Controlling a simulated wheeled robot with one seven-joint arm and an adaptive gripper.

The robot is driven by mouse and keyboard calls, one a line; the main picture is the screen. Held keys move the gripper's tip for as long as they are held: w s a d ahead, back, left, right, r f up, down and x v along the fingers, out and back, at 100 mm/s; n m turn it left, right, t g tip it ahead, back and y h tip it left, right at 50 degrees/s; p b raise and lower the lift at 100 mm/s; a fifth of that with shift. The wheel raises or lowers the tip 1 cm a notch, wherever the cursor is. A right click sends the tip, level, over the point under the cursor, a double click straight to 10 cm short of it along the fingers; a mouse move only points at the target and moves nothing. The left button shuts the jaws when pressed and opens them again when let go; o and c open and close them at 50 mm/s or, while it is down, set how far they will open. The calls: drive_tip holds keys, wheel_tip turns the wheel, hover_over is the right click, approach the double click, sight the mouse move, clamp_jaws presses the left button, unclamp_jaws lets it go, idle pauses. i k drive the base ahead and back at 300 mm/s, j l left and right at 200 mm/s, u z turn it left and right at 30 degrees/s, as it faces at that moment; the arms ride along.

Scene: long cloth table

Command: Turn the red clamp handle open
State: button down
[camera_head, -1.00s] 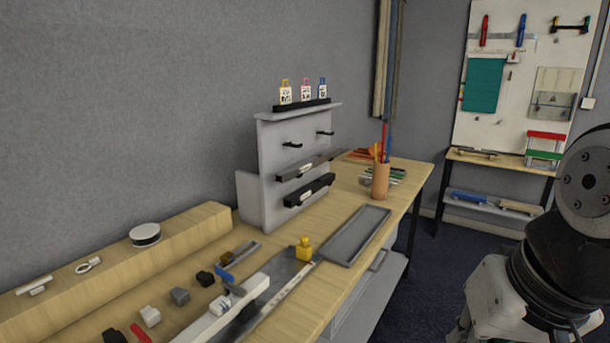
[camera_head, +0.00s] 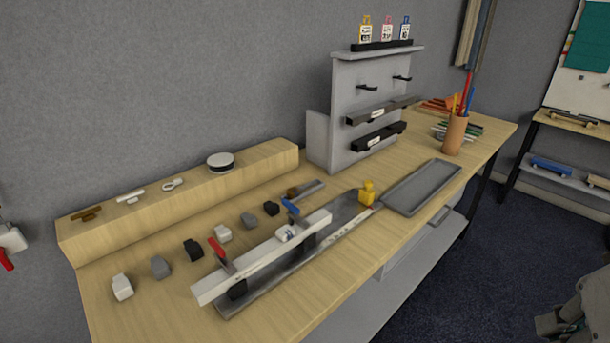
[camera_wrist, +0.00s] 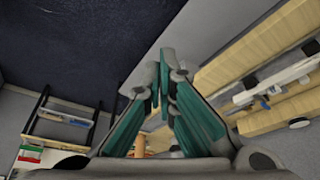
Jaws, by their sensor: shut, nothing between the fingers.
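The red clamp handle (camera_head: 217,249) stands tilted up at the near left end of a long white bar (camera_head: 265,257) in the head view. The bar lies above a grey base plate (camera_head: 345,214) on the table. A blue handle (camera_head: 290,206) sits farther along the bar, beside a small white block. My gripper (camera_wrist: 164,60) shows in the wrist view with its green-sided fingers together and nothing between them. It is well away from the red handle. The wrist view also shows the bar (camera_wrist: 285,74) at the right, small and sideways; I cannot make out the red handle there.
Several small grey, black and white blocks (camera_head: 160,267) lie left of the bar. A yellow piece (camera_head: 367,193) stands near its far end, next to a grey tray (camera_head: 424,187). A wooden ledge (camera_head: 190,200) and a grey rack (camera_head: 350,98) stand behind. Open floor (camera_head: 440,285) lies right.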

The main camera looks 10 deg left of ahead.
sight(219, 254)
drive_tip(key=u, duration=0.6)
drive_tip(key=i+u, duration=0.15)
drive_tip(key=u, duration=0.25)
drive_tip(key=i+u, duration=0.15)
drive_tip(key=u, duration=0.25)
drive_tip(key=i+u, duration=0.2)
drive_tip(key=u, duration=0.2)
